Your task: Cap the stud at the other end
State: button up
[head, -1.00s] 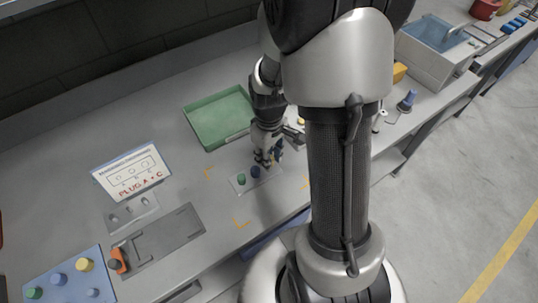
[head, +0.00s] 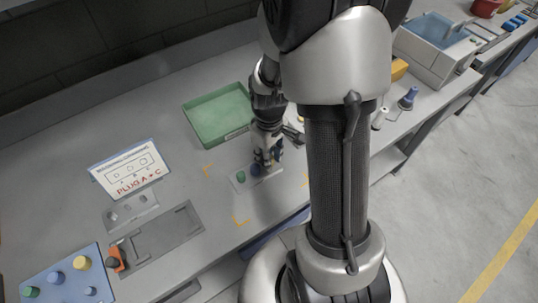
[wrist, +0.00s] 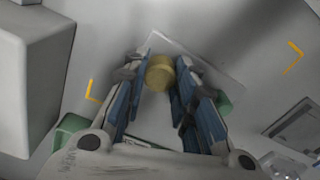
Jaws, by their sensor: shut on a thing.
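My gripper (head: 266,167) is over the light plate (head: 238,184) on the bench. In the wrist view, its fingers (wrist: 160,72) are shut on a round yellow cap (wrist: 160,75). The plate (wrist: 212,62) lies below the cap; whether the cap touches it or a stud, I cannot tell. A green cap (head: 240,176) stands at the plate's left end, and it also shows beside the right finger in the wrist view (wrist: 224,103). The gripper hides the plate's other end.
A green tray (head: 190,108) lies behind the plate. A sign reading "PLUG A + C" (head: 128,170), a grey fixture (head: 183,233) and a blue board (head: 38,278) with several coloured caps are to the left. Yellow corner marks surround the plate. Bare bench lies between.

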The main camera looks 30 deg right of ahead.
jog(key=o, duration=0.8)
jog(key=shift+o, duration=0.2)
notch_tip(320, 180, up, 12)
jog(key=shift+a+r, duration=0.1)
jog(key=s+a+r+m+t, duration=0.3)
jog(key=s+a+r+t, duration=0.1)
jog(key=s+a+r, duration=0.6)
jog(key=s, duration=0.3)
jog(key=shift+s+a+r+t, duration=0.25)
jog(key=shift+r+t, duration=0.05)
jog(key=shift+r, duration=0.1)
